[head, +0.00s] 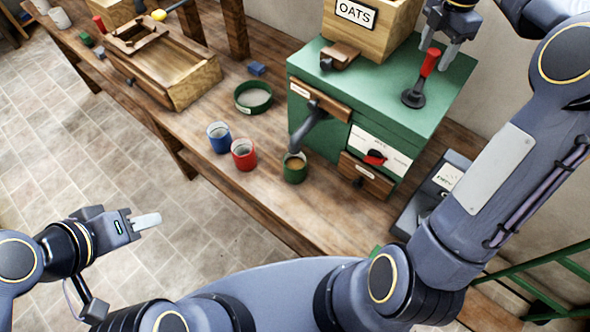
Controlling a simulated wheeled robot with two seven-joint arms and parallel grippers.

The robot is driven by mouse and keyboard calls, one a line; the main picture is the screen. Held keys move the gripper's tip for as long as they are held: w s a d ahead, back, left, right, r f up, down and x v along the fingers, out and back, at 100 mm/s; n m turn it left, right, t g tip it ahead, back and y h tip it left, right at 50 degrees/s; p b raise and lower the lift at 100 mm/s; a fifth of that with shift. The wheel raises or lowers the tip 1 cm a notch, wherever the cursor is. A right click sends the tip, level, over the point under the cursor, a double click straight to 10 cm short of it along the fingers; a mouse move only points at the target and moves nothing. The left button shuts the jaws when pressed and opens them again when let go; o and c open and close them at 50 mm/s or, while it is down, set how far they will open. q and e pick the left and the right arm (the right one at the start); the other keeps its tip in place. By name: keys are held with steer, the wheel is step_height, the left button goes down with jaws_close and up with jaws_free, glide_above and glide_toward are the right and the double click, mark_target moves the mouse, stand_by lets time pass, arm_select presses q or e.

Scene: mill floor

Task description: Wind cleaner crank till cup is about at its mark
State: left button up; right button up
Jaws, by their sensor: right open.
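The green cleaner (388,98) stands on the bench at the right with a wooden OATS hopper (371,20) on top. Its crank (414,97) has a dark hub on the cleaner's top and a red handle (430,62). My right gripper (438,53) is open, with its fingers at the upper end of the red handle; I cannot tell if they touch it. A green cup (295,170) stands upright under the dark spout (308,130) with tan grain inside. Its mark cannot be made out. My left gripper (146,221) hangs over the floor, away from the bench; its finger gap is unclear.
A blue cup (219,137) and a red cup (244,154) stand left of the green cup. A green round dish (253,97) and a wooden box (175,74) are further back. A red knob (375,157) is on the cleaner's front. A scale-like device (440,184) stands to its right.

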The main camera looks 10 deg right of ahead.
steer(key=shift+r, duration=4.2)
steer(key=shift+s+a, duration=0.15)
steer(key=s+a+f+m+t+y+b, duration=0.2)
steer(key=s+a+f+m, duration=0.7)
steer(key=s, duration=0.3)
steer(key=s+a+f+m+t+y+b, duration=0.1)
steer(key=s+a+f+m+t+b, duration=0.1)
steer(key=s+a+f+m, duration=0.7)
steer(key=s+a+m+t, duration=0.1)
steer(key=s+a+m, duration=0.2)
steer(key=shift+s+f+m+t+y, duration=0.15)
steer(key=shift+f+m+t+y, duration=0.15)
steer(key=shift+y, duration=0.1)
